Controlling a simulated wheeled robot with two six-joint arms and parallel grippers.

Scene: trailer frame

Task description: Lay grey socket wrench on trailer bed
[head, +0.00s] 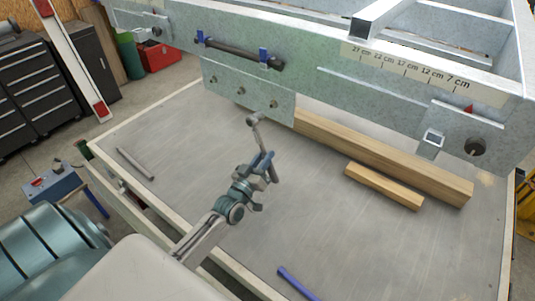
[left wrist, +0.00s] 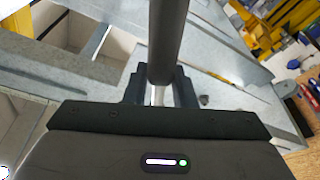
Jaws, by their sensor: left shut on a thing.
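The grey socket wrench (head: 257,133) is in my left gripper (head: 263,165), its ring-like end pointing up and away over the bed. In the left wrist view the wrench (left wrist: 167,40) is a dark round bar rising from between the fingers of my left gripper (left wrist: 158,90). The jaws are shut on it. The trailer bed (head: 225,255) is a wide grey sheet with a pale rim. The wrench appears held above it; the exact height is hard to tell. My right gripper is not in view.
The galvanised trailer frame (head: 310,70) spans the back, with a blue-clamped bar (head: 240,52) on it. A long wooden beam (head: 390,160) and a short block (head: 385,187) lie at right. A thin grey rod (head: 135,164) lies left, a blue-handled tool (head: 295,281) in front. The middle front is clear.

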